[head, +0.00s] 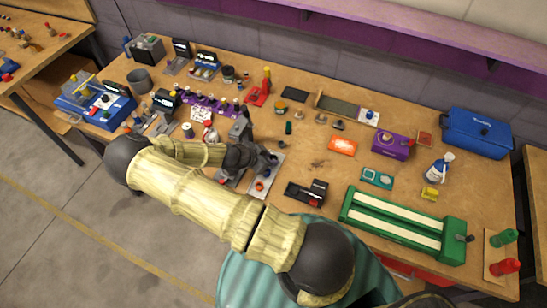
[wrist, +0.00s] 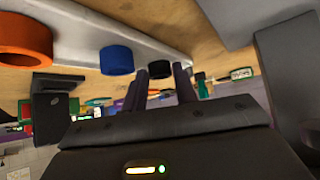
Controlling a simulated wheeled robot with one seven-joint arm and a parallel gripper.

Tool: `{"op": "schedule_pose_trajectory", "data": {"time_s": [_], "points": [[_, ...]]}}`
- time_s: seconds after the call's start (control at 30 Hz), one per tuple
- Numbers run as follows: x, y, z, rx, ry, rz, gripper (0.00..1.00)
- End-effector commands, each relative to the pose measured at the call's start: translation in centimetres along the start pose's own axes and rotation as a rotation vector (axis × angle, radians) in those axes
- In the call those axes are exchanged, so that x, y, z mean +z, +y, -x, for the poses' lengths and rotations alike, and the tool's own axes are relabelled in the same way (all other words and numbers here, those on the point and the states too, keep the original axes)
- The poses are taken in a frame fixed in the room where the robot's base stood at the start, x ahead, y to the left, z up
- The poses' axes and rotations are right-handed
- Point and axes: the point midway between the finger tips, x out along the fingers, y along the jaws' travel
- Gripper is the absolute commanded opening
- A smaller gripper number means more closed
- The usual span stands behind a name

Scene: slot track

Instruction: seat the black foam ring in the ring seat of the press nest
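The black foam ring (wrist: 160,70) shows in the wrist view at the end of a row with a blue ring (wrist: 117,60) and an orange ring (wrist: 25,42), along a pale grey plate (wrist: 90,27). My gripper (wrist: 160,75) is open, its two dark fingers apart with the black ring between or just beyond their tips. Contact cannot be told. In the head view the orange ring (head: 260,186) sits on the grey plate (head: 254,196) beside my dark wrist; the black ring cannot be made out there. I cannot identify the press nest or its ring seat with certainty.
A black device (head: 307,192) lies right of the plate, and a long green fixture (head: 400,222) farther right. A grey upright block (head: 240,130) and a purple rack (head: 205,107) stand behind my wrist. Bare bench shows around an orange packet (head: 343,146).

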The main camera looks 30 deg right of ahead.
Motion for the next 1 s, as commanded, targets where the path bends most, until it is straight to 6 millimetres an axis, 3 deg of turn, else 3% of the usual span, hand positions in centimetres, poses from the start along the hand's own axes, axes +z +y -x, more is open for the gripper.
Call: {"op": "schedule_pose_trajectory", "data": {"time_s": [0.37, 0.4, 0.53, 1.0], "points": [[0.01, 0.00, 0.03, 0.000, 0.000, 0.000, 0.28], [0.01, 0.00, 0.03, 0.000, 0.000, 0.000, 0.26], [0.01, 0.00, 0.04, 0.000, 0.000, 0.000, 0.01], [-0.57, 0.02, 0.48, 0.001, 0.001, -0.004, 0.01]]}}
